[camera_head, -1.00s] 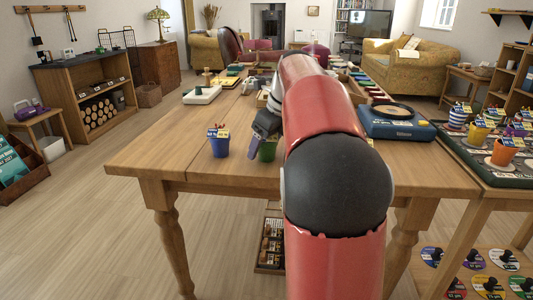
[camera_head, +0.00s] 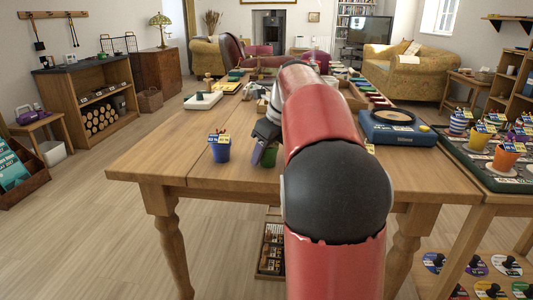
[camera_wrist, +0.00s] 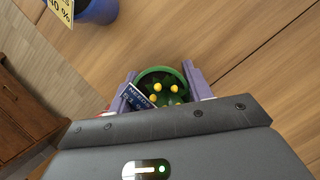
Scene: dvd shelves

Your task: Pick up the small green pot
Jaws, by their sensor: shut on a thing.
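The small green pot (camera_wrist: 158,74) is between the two purple fingers of my gripper (camera_wrist: 163,82) in the wrist view, with yellow-tipped items and a labelled card inside it. My gripper is shut on it. In the head view the green pot (camera_head: 269,156) shows only in part beside my gripper (camera_head: 262,152), and my red arm hides the rest. Whether its base touches the table is hard to tell. A blue pot (camera_head: 219,149) with a yellow and white label stands to the left; it also shows at the upper left of the wrist view (camera_wrist: 92,8).
The wooden table (camera_head: 150,161) has bare room at its front left. A white tray (camera_head: 203,100) lies farther back. A side table at right holds several pots, including an orange one (camera_head: 506,157).

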